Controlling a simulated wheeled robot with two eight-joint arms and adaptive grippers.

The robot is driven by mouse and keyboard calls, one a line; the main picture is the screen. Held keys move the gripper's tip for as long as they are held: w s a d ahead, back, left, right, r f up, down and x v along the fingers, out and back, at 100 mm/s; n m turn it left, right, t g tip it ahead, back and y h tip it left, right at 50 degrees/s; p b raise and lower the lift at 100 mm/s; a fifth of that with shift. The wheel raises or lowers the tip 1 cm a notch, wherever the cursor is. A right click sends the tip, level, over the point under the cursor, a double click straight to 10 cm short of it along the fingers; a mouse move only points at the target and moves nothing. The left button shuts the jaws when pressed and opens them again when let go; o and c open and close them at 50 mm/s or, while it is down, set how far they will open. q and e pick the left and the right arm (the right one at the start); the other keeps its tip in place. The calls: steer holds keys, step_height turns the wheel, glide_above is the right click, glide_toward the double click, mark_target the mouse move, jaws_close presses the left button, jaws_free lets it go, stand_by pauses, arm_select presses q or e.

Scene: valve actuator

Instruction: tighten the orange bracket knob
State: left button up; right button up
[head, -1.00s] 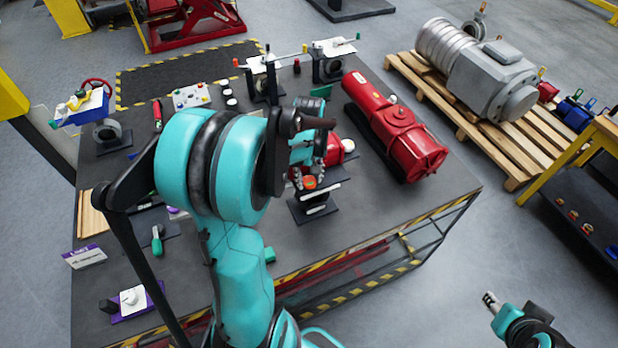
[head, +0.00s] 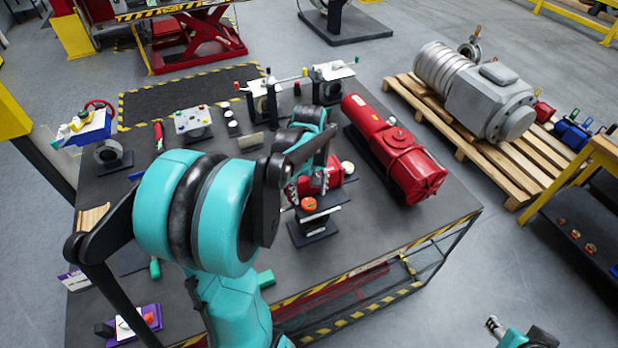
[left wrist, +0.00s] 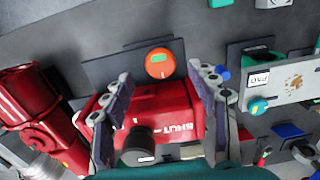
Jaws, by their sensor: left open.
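The orange bracket knob (head: 308,203) sits on a small black stand (head: 315,232) at the table's front. In the left wrist view the round knob (left wrist: 160,63) has a green mark on top and lies at the edge of a dark plate. My left gripper (head: 307,186) is open, close to the knob in the head view. In the left wrist view its two fingers (left wrist: 160,80) are spread, one on each side of the picture, with the knob between and just beyond the tips. Contact does not show. My right gripper (head: 494,327) is at the bottom right, away from the table; its jaws are unclear.
A red block with white lettering (left wrist: 167,117) lies below the knob in the left wrist view. A large red cylinder (head: 398,150) lies right of the stand. A white panel with a teal knob (left wrist: 283,84) is to the right. The front-right tabletop is clear.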

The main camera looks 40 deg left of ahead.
mark_target(309, 203)
arm_select(q)
step_height(309, 203, up, 8)
steer(key=shift+f, duration=0.1)
stand_by(0.6)
steer(key=s+d+f+m+t+b, duration=0.3)
steer(key=d+f+m+b, duration=0.3)
steer(key=d+f+b, duration=0.3)
steer(key=s+d+f+m+t+b, duration=0.4)
steer(key=d+f+b, duration=0.5)
steer(key=f+b, duration=0.6)
step_height(309, 203, down, 3)
steer(key=shift+d+r+m+b, duration=0.25)
steer(key=shift+m+b, duration=0.15)
steer(key=shift+m, duration=0.8)
steer(key=shift+f, duration=0.1)
